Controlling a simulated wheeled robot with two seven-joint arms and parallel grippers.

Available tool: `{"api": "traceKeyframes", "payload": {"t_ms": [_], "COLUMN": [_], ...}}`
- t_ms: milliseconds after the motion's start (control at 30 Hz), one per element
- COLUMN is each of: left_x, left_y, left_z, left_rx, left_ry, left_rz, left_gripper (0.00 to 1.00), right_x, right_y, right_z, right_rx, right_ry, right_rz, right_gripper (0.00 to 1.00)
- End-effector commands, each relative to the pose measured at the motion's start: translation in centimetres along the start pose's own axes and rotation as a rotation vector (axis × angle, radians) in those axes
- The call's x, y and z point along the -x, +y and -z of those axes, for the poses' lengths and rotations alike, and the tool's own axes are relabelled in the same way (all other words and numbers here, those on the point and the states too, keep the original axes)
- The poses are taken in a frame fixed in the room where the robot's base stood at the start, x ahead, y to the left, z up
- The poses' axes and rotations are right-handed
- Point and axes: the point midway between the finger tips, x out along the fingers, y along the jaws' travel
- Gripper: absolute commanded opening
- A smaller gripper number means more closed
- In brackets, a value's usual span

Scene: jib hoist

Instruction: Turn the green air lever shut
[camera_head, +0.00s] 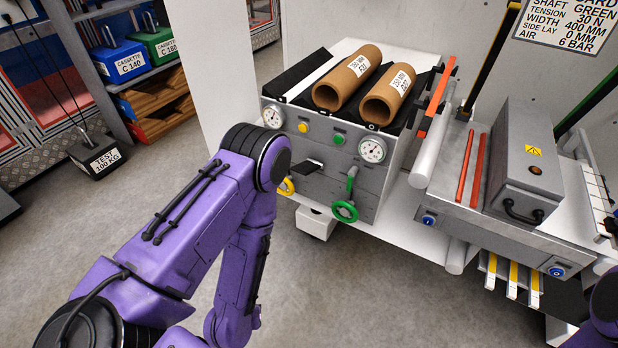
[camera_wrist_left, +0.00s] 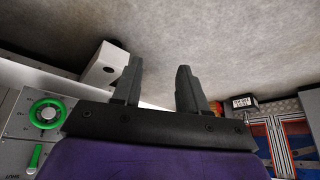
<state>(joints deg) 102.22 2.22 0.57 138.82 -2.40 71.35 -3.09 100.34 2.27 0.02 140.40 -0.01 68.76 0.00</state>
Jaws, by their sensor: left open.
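The green lever (camera_head: 351,182) is on the grey front panel of the roll machine (camera_head: 320,185), just above a green handwheel (camera_head: 345,212). It stands close to upright with a slight tilt. In the left wrist view the lever (camera_wrist_left: 35,156) and the handwheel (camera_wrist_left: 46,113) show at the left edge, beside my left gripper (camera_wrist_left: 158,82). That gripper is open and empty, with its fingers apart and not touching the lever. In the head view my left arm hides its own gripper. My right gripper is out of view.
Gauges (camera_head: 372,149), a black handle (camera_head: 307,165) and a yellow ring (camera_head: 287,187) share the panel. Two brown rolls (camera_head: 390,93) lie on top. A grey box unit (camera_head: 530,160) stands at right. A test weight (camera_head: 95,155) is at left. Floor in front is clear.

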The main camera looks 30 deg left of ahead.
Motion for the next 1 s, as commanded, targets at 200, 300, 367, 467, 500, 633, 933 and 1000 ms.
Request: {"api": "traceKeyframes", "payload": {"t_ms": [200,300,367,467,500,633,933,1000], "left_x": [-5.8,-3.2,-1.3,0.5,0.6,-0.2,-2.5,-2.7], "left_y": [16.2,21.4,23.1,24.5,24.8,26.1,29.4,29.7], "left_z": [14.9,21.2,23.6,25.8,26.4,28.4,32.7,33.2], "left_rx": [-0.194,-0.256,-0.275,-0.288,-0.289,-0.286,-0.288,-0.288], "left_ry": [0.604,0.882,0.998,1.088,1.096,1.094,1.088,1.087], "left_rz": [-0.383,-0.486,-0.518,-0.538,-0.539,-0.536,-0.536,-0.536], "left_gripper": [0.43,0.43,0.43,0.43,0.43,0.43,0.43,0.43], "right_x": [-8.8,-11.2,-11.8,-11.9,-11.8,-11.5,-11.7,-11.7], "right_y": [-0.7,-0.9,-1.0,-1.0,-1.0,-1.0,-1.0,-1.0], "right_z": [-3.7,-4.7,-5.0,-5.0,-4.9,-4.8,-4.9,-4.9], "right_rx": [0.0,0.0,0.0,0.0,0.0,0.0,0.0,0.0], "right_ry": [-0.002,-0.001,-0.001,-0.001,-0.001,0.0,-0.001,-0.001], "right_rz": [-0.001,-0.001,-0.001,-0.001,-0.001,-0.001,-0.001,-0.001], "right_gripper": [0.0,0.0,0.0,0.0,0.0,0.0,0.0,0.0]}}
